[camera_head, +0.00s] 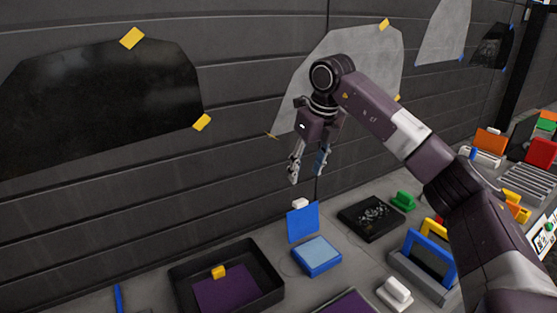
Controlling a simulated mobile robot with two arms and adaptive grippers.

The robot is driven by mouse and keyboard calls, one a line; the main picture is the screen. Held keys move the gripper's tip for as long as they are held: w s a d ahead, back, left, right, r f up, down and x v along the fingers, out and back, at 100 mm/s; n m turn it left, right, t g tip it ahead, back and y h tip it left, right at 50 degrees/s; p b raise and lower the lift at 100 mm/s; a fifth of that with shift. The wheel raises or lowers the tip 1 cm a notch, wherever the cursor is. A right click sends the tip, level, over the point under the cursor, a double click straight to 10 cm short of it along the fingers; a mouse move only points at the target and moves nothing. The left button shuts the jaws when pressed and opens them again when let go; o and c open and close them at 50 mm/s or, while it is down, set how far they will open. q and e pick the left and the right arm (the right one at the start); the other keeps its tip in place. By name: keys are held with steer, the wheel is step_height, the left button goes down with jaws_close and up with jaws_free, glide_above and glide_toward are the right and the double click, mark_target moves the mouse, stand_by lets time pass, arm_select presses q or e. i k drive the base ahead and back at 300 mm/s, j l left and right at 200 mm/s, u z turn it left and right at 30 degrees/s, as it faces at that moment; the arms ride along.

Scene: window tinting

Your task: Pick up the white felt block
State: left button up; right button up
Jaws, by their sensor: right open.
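My right gripper (307,173) points down, open and empty, in front of the dark panelled wall. Below it, a small white block (300,203) sits at the top edge of an upright blue card (303,224). Another white block (396,292) with a raised grip lies on the bench at the lower right, well away from the gripper. I cannot tell from this view which of the two is felt. My left gripper is not in view.
A blue box with a pale top (317,255) stands before the card. A black tray (181,285) holds a purple sheet and yellow clip. Tinting sheets hang on the wall.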

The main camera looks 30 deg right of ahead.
mark_target(393, 294)
steer(key=k, duration=2)
